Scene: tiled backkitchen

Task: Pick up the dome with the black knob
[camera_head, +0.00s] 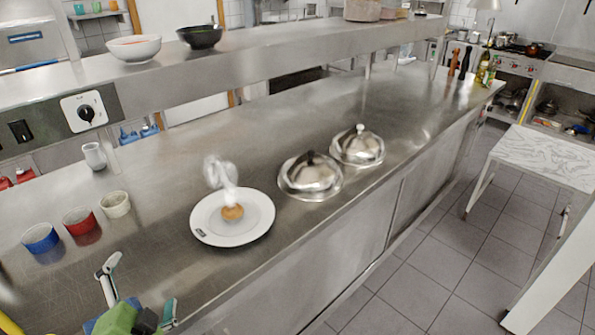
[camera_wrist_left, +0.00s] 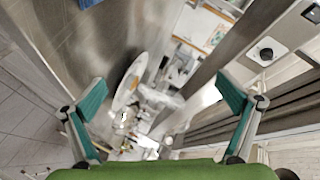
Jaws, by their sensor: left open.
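The silver dome with the black knob (camera_head: 311,177) sits on the steel counter just right of the white plate in the head view. A second silver dome (camera_head: 357,147), with a light knob, stands close behind it to the right. My left gripper (camera_head: 139,289) is low at the left of the head view, open and empty, well apart from the domes. In the left wrist view its two green-padded fingers (camera_wrist_left: 160,118) are wide apart with nothing between them. I cannot make out the domes clearly in the wrist view. My right gripper is not in view.
A raised shelf (camera_head: 270,52) runs along the back.

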